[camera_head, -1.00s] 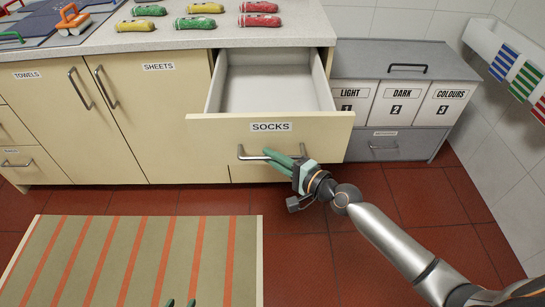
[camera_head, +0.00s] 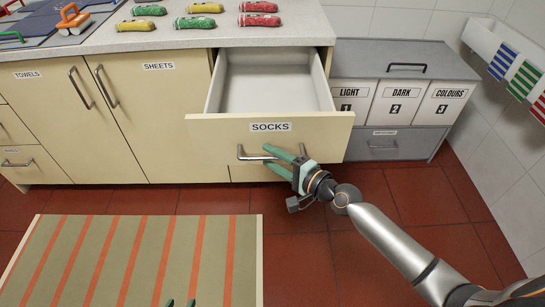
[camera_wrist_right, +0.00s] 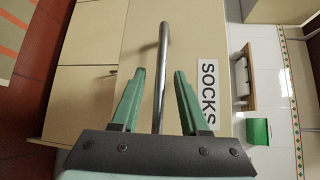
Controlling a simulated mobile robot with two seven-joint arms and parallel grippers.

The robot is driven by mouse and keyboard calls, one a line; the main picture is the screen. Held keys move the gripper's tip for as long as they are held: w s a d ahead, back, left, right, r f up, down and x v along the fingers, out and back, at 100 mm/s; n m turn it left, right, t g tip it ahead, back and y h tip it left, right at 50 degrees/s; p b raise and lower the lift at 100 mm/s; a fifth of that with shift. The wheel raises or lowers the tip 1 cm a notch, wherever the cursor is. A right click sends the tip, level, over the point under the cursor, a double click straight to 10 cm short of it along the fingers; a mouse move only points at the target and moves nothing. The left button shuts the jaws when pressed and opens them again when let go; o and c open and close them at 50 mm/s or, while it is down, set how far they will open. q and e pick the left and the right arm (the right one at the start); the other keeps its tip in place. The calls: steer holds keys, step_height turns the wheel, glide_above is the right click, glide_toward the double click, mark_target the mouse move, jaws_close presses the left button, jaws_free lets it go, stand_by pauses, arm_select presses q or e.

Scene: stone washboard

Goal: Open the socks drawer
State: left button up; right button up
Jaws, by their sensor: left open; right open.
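The socks drawer (camera_head: 215,128) is pulled out from the counter, and its empty white inside shows in the head view. Its front carries a SOCKS label (camera_head: 271,127) and a metal bar handle (camera_head: 247,157). My right gripper (camera_head: 275,158) is at the right part of this handle, with its green fingers apart. In the right wrist view the handle (camera_wrist_right: 162,60) runs between the two open fingers (camera_wrist_right: 158,90), and neither finger clearly touches it. Only the green fingertips of my left gripper (camera_head: 180,303) show at the bottom edge of the head view.
Several rolled green, yellow and red bundles (camera_head: 205,8) lie on the countertop (camera_head: 170,38). A grey laundry unit (camera_head: 400,60) with LIGHT, DARK and COLOURS bins stands at the right. A striped mat (camera_head: 140,260) lies on the floor at left. The red floor before the drawer is clear.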

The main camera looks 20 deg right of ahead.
arm_select(q)
steer(key=shift+a+f+b, duration=0.1)
steer(key=shift+f+b, duration=0.4)
steer(key=shift+b, duration=0.35)
arm_select(e)
steer(key=v, duration=1.2)
steer(key=shift+s, duration=0.25)
arm_select(q)
steer(key=shift+s+f, duration=0.1)
arm_select(e)
steer(key=shift+d, duration=0.1)
